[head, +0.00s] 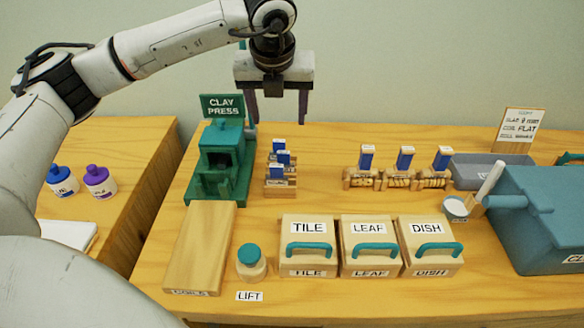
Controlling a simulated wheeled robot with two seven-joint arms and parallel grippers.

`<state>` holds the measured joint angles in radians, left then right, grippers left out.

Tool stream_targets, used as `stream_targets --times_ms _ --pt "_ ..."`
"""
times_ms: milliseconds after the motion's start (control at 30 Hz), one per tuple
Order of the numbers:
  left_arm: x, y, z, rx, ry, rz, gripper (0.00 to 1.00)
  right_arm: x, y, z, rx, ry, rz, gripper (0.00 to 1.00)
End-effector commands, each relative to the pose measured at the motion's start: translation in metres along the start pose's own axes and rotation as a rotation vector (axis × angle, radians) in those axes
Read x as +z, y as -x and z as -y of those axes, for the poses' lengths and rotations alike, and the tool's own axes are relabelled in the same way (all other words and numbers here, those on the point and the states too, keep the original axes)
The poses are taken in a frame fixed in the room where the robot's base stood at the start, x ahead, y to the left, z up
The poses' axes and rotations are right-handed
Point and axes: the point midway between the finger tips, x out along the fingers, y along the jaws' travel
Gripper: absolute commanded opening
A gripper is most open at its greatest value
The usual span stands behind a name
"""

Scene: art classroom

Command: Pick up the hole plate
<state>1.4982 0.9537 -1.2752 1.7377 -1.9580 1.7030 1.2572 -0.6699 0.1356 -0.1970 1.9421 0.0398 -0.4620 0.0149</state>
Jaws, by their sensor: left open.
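My left gripper (277,120) is open and points down, with nothing between its fingers. It hangs above the back of the table, to the right of the green clay press (222,165). Below it in the picture is a small wooden rack (280,188) holding several blue-faced pieces with white tops (282,157). Three more blue pieces with white tops stand in separate wooden holders to the right: one (366,161), one (405,158) and one (442,158). Their labels are too small to read, so I cannot tell which piece is the hole plate. My right gripper is not in view.
Lidded boxes marked TILE (307,228), LEAF (368,228) and DISH (426,228) stand along the front. A teal-lidded jar (251,264) and a wooden board (200,245) are left of them. A large blue machine (540,215) fills the right. Bare table lies behind the boxes.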

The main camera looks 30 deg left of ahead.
Motion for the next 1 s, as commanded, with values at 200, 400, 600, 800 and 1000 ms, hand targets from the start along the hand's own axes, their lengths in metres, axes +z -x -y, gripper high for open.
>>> stream_targets --times_ms 200,400,600,800,1000 --pt "-0.014 -0.034 0.000 -0.002 -0.001 0.000 0.64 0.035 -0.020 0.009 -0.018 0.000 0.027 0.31" --pt "-0.018 -0.050 0.001 -0.001 0.000 -0.001 0.64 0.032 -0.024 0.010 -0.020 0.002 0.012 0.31" --pt "-0.018 -0.079 0.001 0.000 0.000 -0.003 0.64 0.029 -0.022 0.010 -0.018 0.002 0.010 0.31" --pt "-0.018 -0.095 0.001 0.000 -0.001 -0.001 0.64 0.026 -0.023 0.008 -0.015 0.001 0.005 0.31" --pt "-0.020 -0.122 0.006 0.000 -0.002 -0.002 0.64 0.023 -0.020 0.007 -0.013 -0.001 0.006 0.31"
